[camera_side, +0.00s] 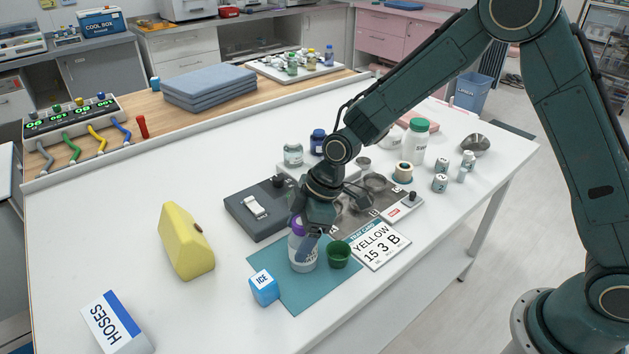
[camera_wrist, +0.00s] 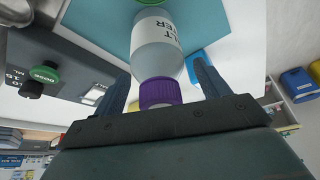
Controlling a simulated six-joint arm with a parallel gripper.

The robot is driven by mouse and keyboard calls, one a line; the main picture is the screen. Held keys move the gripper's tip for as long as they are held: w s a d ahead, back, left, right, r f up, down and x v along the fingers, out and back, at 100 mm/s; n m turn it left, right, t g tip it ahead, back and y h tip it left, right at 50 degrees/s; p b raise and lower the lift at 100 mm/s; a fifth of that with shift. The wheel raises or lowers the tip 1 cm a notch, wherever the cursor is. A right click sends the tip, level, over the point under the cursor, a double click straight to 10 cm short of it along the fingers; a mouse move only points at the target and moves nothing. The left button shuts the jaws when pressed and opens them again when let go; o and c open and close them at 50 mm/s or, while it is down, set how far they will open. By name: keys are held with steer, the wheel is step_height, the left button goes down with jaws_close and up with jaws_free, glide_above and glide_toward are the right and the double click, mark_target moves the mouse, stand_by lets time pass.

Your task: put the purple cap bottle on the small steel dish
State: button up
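The purple cap bottle (camera_side: 302,262) stands upright on a teal mat (camera_side: 290,297), its cap partly behind my gripper (camera_side: 306,238). In the wrist view its white body (camera_wrist: 157,42) and purple cap (camera_wrist: 160,92) lie between my two fingers (camera_wrist: 160,72). Gaps show on both sides, so my gripper is open around the bottle. A small round steel dish (camera_side: 375,181) appears on the grey patterned mat beyond my wrist; another small steel piece (camera_side: 363,162) is behind it. I cannot tell surely which is the named dish.
A green cup (camera_side: 339,254) stands close right of the bottle. A blue ICE block (camera_side: 264,287) is at its left. A dark scale-like box (camera_side: 262,207), a YELLOW 15 3 B card (camera_side: 381,245) and a yellow wedge (camera_side: 186,242) surround the area. A larger steel bowl (camera_side: 475,144) is farther right.

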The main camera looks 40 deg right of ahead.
steer(key=shift+r, duration=0.1)
steer(key=v, duration=1.2)
steer(key=shift+s+r, duration=0.1)
steer(key=shift+r, duration=0.05)
stand_by(0.6)
